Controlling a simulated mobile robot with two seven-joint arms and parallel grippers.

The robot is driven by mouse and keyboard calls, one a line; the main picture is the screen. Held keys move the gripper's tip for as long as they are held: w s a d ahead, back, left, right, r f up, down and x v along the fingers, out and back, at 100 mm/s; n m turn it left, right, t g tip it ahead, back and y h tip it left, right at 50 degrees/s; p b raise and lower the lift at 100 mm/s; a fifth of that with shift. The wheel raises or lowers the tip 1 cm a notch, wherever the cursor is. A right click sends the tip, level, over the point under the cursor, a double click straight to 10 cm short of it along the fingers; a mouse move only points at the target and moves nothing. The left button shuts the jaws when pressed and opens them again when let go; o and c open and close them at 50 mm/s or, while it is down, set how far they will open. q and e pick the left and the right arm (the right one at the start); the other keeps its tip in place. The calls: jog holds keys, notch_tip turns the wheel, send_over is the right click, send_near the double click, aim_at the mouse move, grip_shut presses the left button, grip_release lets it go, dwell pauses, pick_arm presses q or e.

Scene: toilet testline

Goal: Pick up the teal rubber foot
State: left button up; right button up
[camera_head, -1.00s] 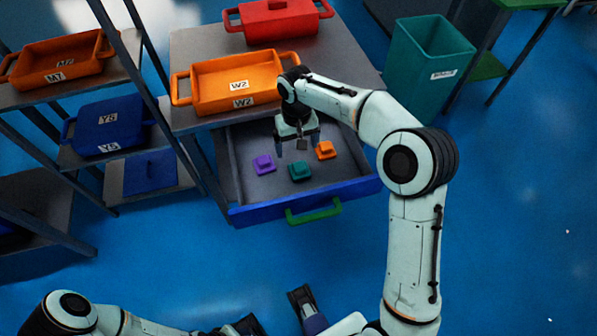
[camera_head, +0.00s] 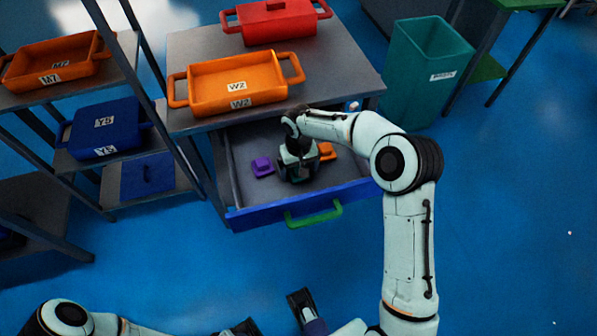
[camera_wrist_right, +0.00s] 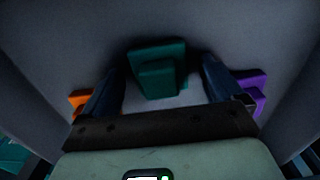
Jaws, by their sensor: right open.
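The teal rubber foot (camera_wrist_right: 157,72) lies on the drawer floor in the right wrist view, between the two open fingers of my right gripper (camera_wrist_right: 165,85). There is a gap between the foot and each finger. In the head view my right gripper (camera_head: 297,178) is down inside the open drawer (camera_head: 235,170) and hides the teal foot. A purple foot (camera_head: 262,167) lies to its left and an orange foot (camera_head: 327,151) to its right. My left gripper (camera_head: 240,328) is at the bottom edge, partly cut off, and its fingers are not clear.
The drawer has a blue front (camera_head: 265,216) with a green handle (camera_head: 314,215). Above it, an orange tray (camera_head: 237,84) and a red box (camera_head: 277,22) stand on the grey table. A teal bin (camera_head: 428,75) stands at the right. A shelf with trays is at the left.

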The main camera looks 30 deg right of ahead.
jog(key=c, duration=1.2)
jog(key=shift+r, duration=0.1)
